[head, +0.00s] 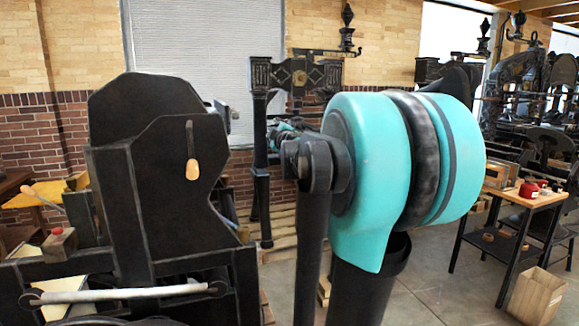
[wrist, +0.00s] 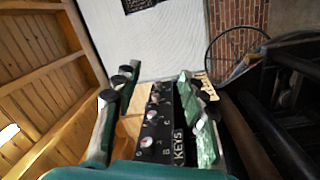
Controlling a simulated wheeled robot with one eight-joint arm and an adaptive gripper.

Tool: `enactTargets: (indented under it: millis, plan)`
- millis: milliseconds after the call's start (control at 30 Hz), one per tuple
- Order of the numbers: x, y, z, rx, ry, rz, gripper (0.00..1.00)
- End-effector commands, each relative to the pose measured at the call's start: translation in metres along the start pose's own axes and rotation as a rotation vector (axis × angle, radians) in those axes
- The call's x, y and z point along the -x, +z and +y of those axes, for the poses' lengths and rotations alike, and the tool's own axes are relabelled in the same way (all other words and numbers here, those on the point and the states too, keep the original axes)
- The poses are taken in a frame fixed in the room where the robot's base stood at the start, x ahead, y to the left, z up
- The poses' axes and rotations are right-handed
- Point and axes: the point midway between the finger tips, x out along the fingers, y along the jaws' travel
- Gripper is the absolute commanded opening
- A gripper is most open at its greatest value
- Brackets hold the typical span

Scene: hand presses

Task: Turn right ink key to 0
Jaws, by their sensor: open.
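A dark panel (wrist: 160,135) with a white "KEYS" label shows in the middle of the wrist view. Several small round knobs (wrist: 146,141) with pale and reddish faces run along it, with small marks beside them. I cannot tell which is the right ink key or what it reads. My gripper (wrist: 157,82) is open, with one finger left of the panel and the other at its right. The panel lies between the fingers in the picture; I see no contact with a knob. In the head view my arm hides much of the middle, and the panel cannot be made out.
A large black press (head: 160,190) with a wooden-handled lever (head: 192,168) stands at the left in the head view. A black column press (head: 300,75) stands behind my arm. A worktable (head: 520,197) holds a red item at the right. Open concrete floor (head: 430,265) lies before it.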

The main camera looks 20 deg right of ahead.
Motion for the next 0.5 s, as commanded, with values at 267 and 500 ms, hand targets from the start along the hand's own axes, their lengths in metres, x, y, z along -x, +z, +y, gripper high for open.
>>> enactTargets:
  millis: [267,500]
  plan:
    - [0.023,0.034,-0.029,-0.130,0.009,-0.135,0.42]
    - [0.042,0.059,-0.054,-0.222,0.000,-0.235,0.42]
